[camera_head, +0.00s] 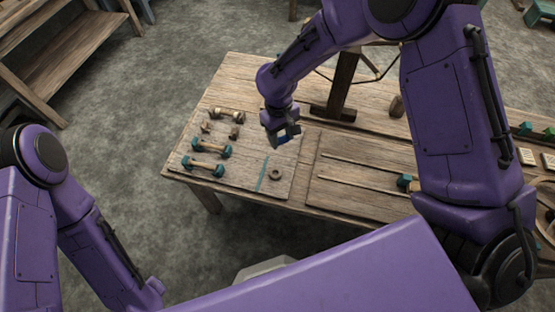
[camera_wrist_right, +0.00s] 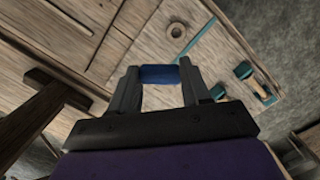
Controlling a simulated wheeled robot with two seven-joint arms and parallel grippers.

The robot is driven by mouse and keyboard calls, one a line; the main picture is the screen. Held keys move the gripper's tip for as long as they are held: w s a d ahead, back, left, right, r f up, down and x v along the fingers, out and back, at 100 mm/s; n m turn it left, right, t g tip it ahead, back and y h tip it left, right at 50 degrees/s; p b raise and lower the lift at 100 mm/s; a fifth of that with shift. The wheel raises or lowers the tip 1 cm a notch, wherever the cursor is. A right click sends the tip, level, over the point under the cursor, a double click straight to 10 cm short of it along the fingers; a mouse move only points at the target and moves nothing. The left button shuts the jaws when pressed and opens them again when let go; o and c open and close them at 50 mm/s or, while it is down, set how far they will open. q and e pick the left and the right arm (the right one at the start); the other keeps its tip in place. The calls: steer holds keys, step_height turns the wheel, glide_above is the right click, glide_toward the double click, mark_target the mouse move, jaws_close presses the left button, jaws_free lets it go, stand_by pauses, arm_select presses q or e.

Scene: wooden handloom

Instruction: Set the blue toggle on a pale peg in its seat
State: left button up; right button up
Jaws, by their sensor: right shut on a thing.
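My right gripper (camera_head: 284,134) is above the left part of the wooden table. In the right wrist view the fingers of my right gripper (camera_wrist_right: 160,76) are shut on the blue toggle (camera_wrist_right: 160,74), which spans between the fingertips. In the head view only a small bit of blue shows at the fingers. I cannot make out the pale peg or its seat for certain. My left arm comes in at the lower left of the head view, and its gripper is not in view.
On the table (camera_head: 230,88) several dumbbell-like pieces with teal ends (camera_head: 204,166) lie at the left. A teal strip (camera_head: 262,175) and a dark ring (camera_head: 275,175) lie near the front edge. A wooden post (camera_head: 342,85) rises behind my gripper. Pale rails (camera_head: 360,163) run to the right.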

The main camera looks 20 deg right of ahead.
steer(key=shift+n, duration=0.9)
steer(key=a+f, duration=0.1)
steer(key=f, duration=0.2)
steer(key=s+a+f+b, duration=0.1)
steer(key=f, duration=0.2)
steer(key=s+a+f, duration=0.1)
steer(key=f, duration=0.2)
steer(key=shift+f+b, duration=0.2)
steer(key=shift+b, duration=0.1)
step_height(320, 180, down, 3)
steer(key=b, duration=0.3)
steer(key=shift+f+b, duration=0.3)
steer(key=shift+f, duration=0.4)
arm_select(q)
step_height(320, 180, down, 6)
steer(key=shift+w+d, duration=0.1)
arm_select(e)
steer(key=o, duration=1.2)
steer(key=shift+c, duration=0.2)
steer(key=shift+r, duration=0.1)
arm_select(q)
steer(key=shift+r+p, duration=0.3)
steer(key=shift+p, duration=0.15)
arm_select(e)
step_height(320, 180, up, 10)
steer(key=w, duration=0.1)
steer(key=shift+a+r, duration=0.15)
steer(key=shift+a, duration=0.05)
